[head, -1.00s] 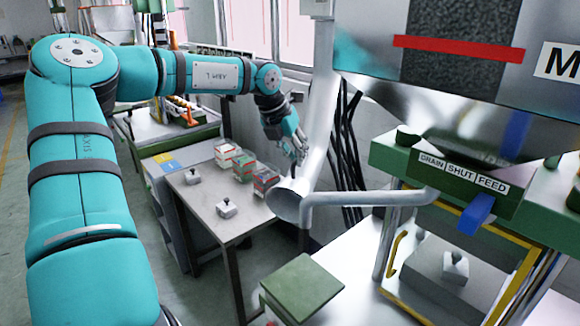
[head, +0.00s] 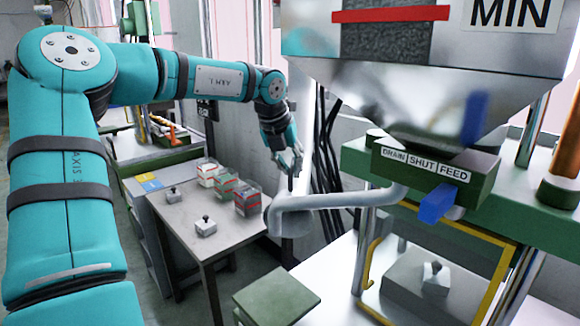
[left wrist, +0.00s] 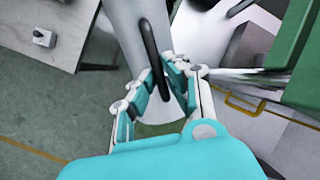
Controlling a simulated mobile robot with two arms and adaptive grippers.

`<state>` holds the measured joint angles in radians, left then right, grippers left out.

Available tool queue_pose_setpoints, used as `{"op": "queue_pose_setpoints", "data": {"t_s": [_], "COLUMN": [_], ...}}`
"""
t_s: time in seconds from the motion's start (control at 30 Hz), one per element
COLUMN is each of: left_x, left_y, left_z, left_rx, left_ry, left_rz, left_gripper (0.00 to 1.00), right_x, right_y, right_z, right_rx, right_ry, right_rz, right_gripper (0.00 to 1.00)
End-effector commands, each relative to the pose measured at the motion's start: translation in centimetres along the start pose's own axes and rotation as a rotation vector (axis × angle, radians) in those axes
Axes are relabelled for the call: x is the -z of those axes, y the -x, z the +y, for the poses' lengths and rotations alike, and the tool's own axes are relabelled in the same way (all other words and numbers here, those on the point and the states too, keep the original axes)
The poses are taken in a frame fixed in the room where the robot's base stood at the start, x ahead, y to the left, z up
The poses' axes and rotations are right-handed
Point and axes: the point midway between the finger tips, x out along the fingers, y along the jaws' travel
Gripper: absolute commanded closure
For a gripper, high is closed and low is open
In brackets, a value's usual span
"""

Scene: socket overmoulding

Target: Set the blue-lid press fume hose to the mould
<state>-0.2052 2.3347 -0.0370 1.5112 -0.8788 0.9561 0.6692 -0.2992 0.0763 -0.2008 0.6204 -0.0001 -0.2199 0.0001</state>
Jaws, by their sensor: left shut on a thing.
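My left gripper (head: 290,160) is shut on a dark bar handle on the side of a pale grey fume hose. The handle (left wrist: 152,50) and the hose (left wrist: 122,28) show close up in the left wrist view, with my left fingers (left wrist: 166,82) on both sides of the handle. In the head view, the hose's wide mouth (head: 289,224) hangs below the gripper, left of the press and partly behind a bent grey pipe. A grey mould block (head: 408,286) with a knob sits inside the press's yellow frame, apart from the hose. My right gripper is not in view.
The bent grey pipe (head: 335,201) crosses between hose and press. A green valve block (head: 400,161) with a blue lever (head: 436,204) is above the mould. A side table (head: 175,215) holds several boxes and small knobbed blocks. A green-topped box (head: 276,300) stands in front.

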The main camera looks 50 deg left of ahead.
Motion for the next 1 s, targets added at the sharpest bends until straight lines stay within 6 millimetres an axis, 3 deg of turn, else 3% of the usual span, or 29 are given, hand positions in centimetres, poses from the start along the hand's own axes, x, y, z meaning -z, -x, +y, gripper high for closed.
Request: {"op": "queue_pose_setpoints", "data": {"t_s": [0.03, 0.2, 0.57, 1.0], "left_x": [-0.1, -0.1, -0.1, -0.1], "left_y": [0.1, 0.1, 0.8, 9.3], "left_z": [-0.2, -0.2, -0.1, -0.2], "left_rx": [0.006, 0.005, 0.004, 0.005], "left_ry": [0.002, 0.0, -0.001, -0.001], "left_rz": [-0.005, -0.004, -0.004, -0.007], "left_gripper": [0.87, 0.66, 0.66, 0.66], "right_x": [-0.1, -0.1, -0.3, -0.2], "right_y": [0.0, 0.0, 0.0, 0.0], "right_z": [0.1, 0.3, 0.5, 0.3], "right_rx": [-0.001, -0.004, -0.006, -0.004], "right_ry": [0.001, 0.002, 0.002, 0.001], "right_rz": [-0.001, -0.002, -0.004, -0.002], "right_gripper": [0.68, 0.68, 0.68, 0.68]}}
